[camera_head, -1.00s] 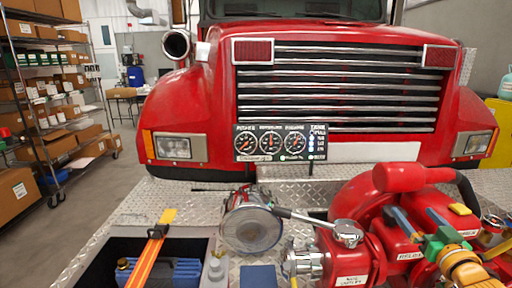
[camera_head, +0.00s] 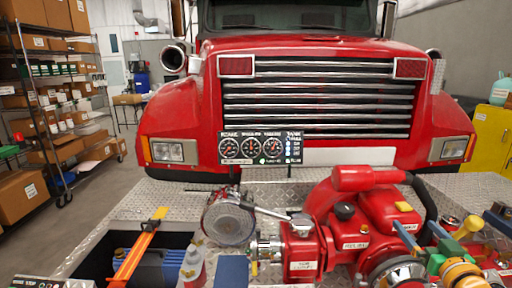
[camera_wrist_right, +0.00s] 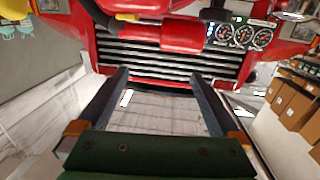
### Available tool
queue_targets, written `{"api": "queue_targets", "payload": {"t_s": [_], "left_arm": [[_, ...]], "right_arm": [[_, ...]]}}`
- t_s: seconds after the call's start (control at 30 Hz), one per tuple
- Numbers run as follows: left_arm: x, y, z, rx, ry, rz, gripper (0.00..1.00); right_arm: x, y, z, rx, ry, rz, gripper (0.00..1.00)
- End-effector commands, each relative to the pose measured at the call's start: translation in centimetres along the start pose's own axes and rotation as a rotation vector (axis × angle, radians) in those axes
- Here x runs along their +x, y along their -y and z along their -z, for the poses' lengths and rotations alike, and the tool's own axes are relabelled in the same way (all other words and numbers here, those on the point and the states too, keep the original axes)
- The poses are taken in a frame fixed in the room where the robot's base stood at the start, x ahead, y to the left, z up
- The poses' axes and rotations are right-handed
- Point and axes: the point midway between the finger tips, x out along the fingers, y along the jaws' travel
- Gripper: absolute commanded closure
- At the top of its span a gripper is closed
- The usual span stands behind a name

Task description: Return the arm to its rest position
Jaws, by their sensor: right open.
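My right gripper (camera_head: 422,232) is at the right of the head view, over the right side of the red pump (camera_head: 352,180). Its green body and blue-grey fingers show there, partly overlapping the pump and its fittings. In the right wrist view my right gripper (camera_wrist_right: 158,78) has its two dark fingers spread wide with nothing between them. The truck's grille (camera_wrist_right: 170,60) shows beyond the fingertips. My left gripper is not in view.
A red truck front (camera_head: 315,55) with a gauge panel (camera_head: 262,148) stands behind the pump. A round metal-rimmed fitting (camera_head: 229,222), a bottle (camera_head: 192,268) and an orange strap-like bar (camera_head: 135,256) are left of it. Shelves (camera_head: 45,110) line the left.

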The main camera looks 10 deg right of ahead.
Motion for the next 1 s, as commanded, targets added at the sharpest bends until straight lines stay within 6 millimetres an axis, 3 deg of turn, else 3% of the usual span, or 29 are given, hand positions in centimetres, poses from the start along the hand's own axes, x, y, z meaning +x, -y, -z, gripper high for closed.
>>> {"api": "queue_targets", "payload": {"t_s": [0.27, 0.47, 0.7, 0.83, 1.0], "left_arm": [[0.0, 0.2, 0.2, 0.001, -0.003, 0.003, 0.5], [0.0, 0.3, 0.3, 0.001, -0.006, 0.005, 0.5], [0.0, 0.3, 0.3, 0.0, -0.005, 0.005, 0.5], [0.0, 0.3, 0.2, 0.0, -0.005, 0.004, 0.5], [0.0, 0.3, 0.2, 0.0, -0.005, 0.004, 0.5]], "right_arm": [[-1.6, 3.6, -7.0, -0.043, 0.192, 0.03, 0.0], [-4.8, 7.9, -14.0, -0.098, 0.4, 0.073, 0.0], [-12.2, 14.1, -21.6, -0.181, 0.69, 0.152, 0.0], [-16.9, 17.1, -24.1, -0.219, 0.835, 0.198, 0.0], [-23.0, 20.2, -25.6, -0.25, 1.007, 0.252, 0.0]]}}
